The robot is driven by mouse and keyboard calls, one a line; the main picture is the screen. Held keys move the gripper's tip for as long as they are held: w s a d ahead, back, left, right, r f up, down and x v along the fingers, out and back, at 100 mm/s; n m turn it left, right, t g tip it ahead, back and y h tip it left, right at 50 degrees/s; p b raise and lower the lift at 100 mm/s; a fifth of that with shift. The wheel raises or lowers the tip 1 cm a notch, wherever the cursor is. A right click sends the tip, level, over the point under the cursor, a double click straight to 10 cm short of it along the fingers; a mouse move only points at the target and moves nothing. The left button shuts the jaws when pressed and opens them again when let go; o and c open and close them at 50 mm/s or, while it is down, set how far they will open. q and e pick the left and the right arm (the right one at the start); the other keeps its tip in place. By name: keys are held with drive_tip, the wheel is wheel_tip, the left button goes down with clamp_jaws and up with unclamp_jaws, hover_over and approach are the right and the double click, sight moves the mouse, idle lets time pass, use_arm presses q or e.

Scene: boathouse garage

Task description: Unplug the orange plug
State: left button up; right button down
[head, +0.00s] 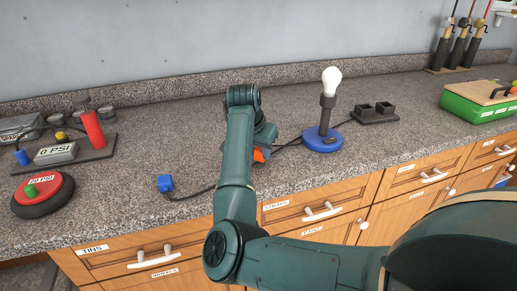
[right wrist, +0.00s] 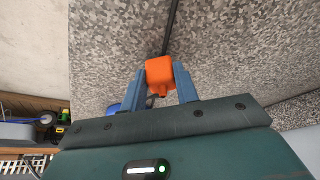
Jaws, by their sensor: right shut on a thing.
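The orange plug (head: 259,155) shows in the head view just right of my right forearm, partly hidden by the gripper. In the right wrist view the orange plug (right wrist: 160,72) sits between both blue-grey fingers, with a dark cable running away from it up the picture. My right gripper (head: 265,140) is shut on it; its fingers (right wrist: 160,82) touch the plug's sides. The plug is apart from the black socket block (head: 375,113), which stands right of the lamp. Whether the plug touches the counter is unclear. My left gripper is not in view.
A bulb lamp on a blue base (head: 322,139) stands between plug and socket block. A blue plug (head: 165,183) with a black cable lies left of my arm. A pressure gauge set (head: 75,150) is at left, a green box (head: 480,105) at right. The front middle counter is clear.

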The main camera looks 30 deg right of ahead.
drive_tip(key=shift+f, duration=0.45)
idle(0.4)
drive_tip(key=c, duration=1)
unclamp_jaws()
drive_tip(key=shift+o, duration=0.2)
drive_tip(key=v, duration=1.3)
drive_tip(key=shift+b, duration=0.4)
drive_tip(key=shift+r, duration=0.1)
clamp_jaws()
